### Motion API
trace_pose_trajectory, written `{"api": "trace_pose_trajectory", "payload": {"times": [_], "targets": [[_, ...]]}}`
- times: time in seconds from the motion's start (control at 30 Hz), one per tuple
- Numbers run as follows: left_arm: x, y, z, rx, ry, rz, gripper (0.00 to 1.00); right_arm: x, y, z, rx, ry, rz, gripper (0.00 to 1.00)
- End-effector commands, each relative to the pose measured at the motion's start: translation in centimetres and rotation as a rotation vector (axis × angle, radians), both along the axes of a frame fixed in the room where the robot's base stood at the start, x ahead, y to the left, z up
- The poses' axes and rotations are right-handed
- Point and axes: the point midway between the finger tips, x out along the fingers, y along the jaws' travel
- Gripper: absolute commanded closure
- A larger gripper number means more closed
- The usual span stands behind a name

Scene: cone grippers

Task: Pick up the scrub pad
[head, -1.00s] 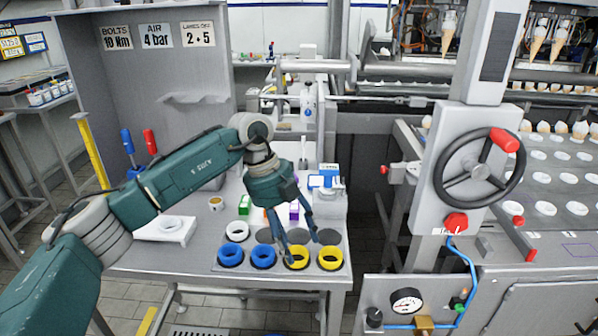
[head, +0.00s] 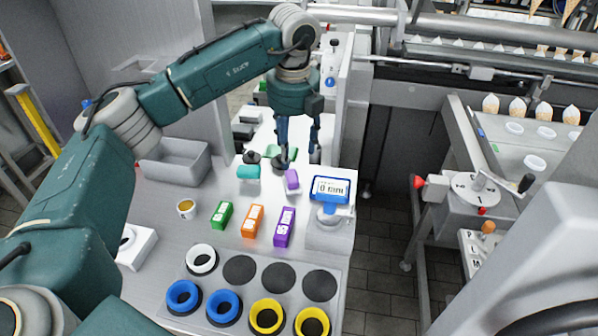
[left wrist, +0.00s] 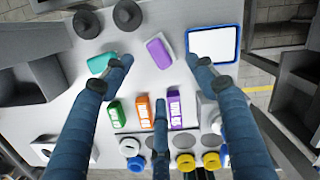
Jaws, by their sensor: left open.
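My left gripper (head: 298,156) is open and empty over the back of the bench, fingers pointing down. In the left wrist view its three fingers (left wrist: 160,76) are spread, with a small rounded purple piece (left wrist: 158,52) beyond the gap between them. A similar teal piece (left wrist: 102,62) lies by the left finger. In the head view the teal piece (head: 248,172) and purple piece (head: 291,179) lie in front of the fingertips. A flat green thing (head: 276,152) shows partly behind the fingers. I cannot tell which of these is the scrub pad. My right gripper is out of view.
Green (head: 222,215), orange (head: 252,220) and purple (head: 284,227) boxes stand nearer, with a scale (head: 331,190) to the right. Blue, yellow and white rings sit on the front board (head: 226,262). Dark knobbed weights (left wrist: 86,22) stand at the back. A grey bin (head: 175,165) is left.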

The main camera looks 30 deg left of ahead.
Motion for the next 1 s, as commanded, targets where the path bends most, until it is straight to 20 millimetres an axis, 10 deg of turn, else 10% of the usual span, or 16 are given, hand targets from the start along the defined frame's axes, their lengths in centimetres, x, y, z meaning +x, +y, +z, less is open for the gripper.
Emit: {"api": "trace_pose_trajectory", "payload": {"times": [0.2,0.7,1.0], "targets": [[0.2,0.3,-3.3,0.001,0.004,0.000,0.43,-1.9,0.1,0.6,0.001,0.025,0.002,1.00],[0.8,1.4,-8.7,-0.001,0.003,-0.001,0.43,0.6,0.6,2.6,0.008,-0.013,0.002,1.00],[0.9,1.4,-9.2,-0.001,0.001,-0.001,0.45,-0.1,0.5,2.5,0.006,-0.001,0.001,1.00]]}}
